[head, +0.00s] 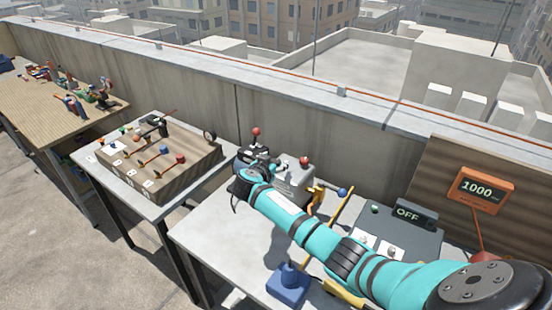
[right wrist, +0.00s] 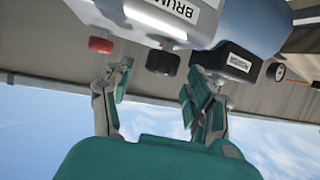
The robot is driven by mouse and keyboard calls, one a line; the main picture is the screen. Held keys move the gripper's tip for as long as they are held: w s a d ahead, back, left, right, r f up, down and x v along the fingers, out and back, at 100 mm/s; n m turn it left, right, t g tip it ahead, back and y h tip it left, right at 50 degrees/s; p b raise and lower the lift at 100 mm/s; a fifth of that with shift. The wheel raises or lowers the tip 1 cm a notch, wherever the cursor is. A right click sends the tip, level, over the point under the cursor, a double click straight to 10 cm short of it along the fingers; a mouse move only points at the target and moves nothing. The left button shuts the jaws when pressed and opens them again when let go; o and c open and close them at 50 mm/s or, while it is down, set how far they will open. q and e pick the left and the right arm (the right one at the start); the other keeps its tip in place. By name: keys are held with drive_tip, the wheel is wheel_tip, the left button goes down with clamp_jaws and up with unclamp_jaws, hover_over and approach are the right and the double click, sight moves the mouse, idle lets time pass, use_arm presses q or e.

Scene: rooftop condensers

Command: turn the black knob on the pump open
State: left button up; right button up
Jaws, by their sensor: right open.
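The grey pump (head: 296,186) stands on the light table, partly hidden behind my right arm in the head view. In the right wrist view, the scene is upside down and the pump body (right wrist: 160,14) carries a cropped white label. The black knob (right wrist: 163,61) sticks out from it, with a red knob (right wrist: 100,45) to its left. My right gripper (right wrist: 158,76) is open and empty. Its fingertips lie to either side of the black knob in the picture; I see no contact. In the head view the gripper (head: 250,182) is at the pump's left end. My left gripper is out of view.
A blue-based lever (head: 289,284) stands in front on the same table. A panel reading OFF (head: 408,214) and an orange 1000 display (head: 482,189) are at the right. A second table holds a wooden box (head: 160,170). A concrete parapet (head: 340,141) runs behind.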

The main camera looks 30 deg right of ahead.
drive_tip(key=shift+x, duration=1.25)
clamp_jaws()
